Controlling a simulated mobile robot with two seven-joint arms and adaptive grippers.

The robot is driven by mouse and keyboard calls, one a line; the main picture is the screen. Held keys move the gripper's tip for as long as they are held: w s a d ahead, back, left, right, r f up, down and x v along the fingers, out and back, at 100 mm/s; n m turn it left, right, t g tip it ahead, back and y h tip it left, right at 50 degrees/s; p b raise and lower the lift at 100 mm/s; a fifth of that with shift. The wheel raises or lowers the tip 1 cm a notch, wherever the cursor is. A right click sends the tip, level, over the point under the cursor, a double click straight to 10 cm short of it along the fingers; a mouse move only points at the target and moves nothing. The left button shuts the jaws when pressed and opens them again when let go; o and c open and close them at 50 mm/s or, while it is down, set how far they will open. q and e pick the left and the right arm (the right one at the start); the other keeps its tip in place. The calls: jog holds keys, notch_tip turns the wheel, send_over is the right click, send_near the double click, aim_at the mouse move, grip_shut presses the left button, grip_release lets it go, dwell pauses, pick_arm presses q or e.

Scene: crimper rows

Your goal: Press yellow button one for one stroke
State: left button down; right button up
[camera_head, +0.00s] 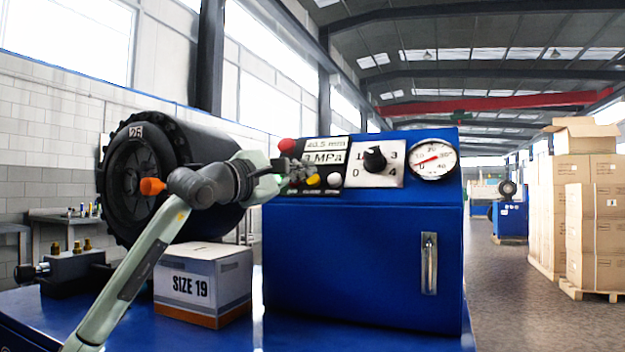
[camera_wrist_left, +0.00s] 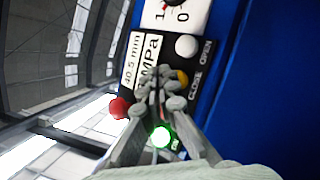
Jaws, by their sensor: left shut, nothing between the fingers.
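The yellow button (camera_head: 313,180) is on the dark control panel of the blue machine (camera_head: 365,255), left of a white button (camera_head: 334,179). In the left wrist view the yellow button (camera_wrist_left: 182,77) shows just beside my fingertips, partly covered by them. My left gripper (camera_head: 301,171) is shut and empty in front of the panel. The wrist view shows its closed fingers (camera_wrist_left: 165,88) over the panel near the yellow button; I cannot tell whether they touch it. A lit green button (camera_wrist_left: 161,137) shows between the finger bases. My right gripper is in neither view.
A red knob (camera_head: 287,145) stands at the panel's upper left. A rotary selector (camera_head: 374,159) and a pressure gauge (camera_head: 433,160) are to the right. A large black crimper head (camera_head: 150,175) and a SIZE 19 box (camera_head: 203,284) are near my left arm.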

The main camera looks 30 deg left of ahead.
pick_arm(q)
jog(key=s+r, duration=0.2)
jog(key=s, duration=0.2)
jog(key=shift+s+d+r, duration=0.1)
jog(key=shift+d+r, duration=0.05)
jog(key=shift+r, duration=0.25)
dwell(1.2)
